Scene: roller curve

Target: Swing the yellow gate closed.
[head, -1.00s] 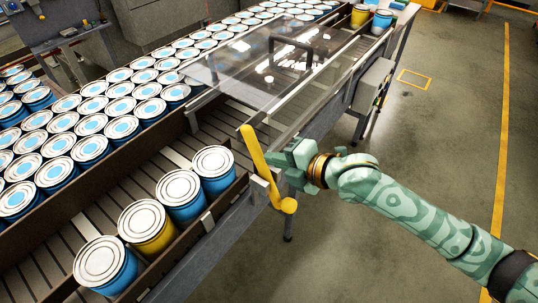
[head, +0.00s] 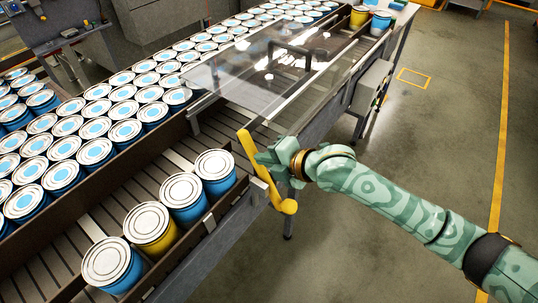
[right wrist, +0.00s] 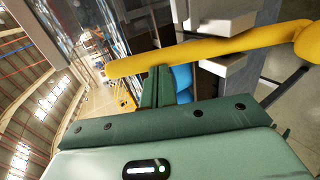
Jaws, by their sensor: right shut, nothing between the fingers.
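The yellow gate (head: 258,163) is a bar at the near side rail of the roller conveyor. Its round pivot end is at the lower right, outside the rail, and its free end points up and left in the head view. The bar also runs across the top of the right wrist view (right wrist: 200,52). My right gripper (head: 261,158) is shut and empty, close against the right side of the bar about midway along. In the right wrist view its fingertips meet the bar's lower edge; I cannot tell whether they touch. My left gripper is out of view.
Several blue cans and one yellow can (head: 150,229) stand in the near lane, left of the gate. Many cans fill the far lane (head: 94,152). A clear cover (head: 255,80) with a dark handle spans the conveyor beyond the gate. The floor at right is open.

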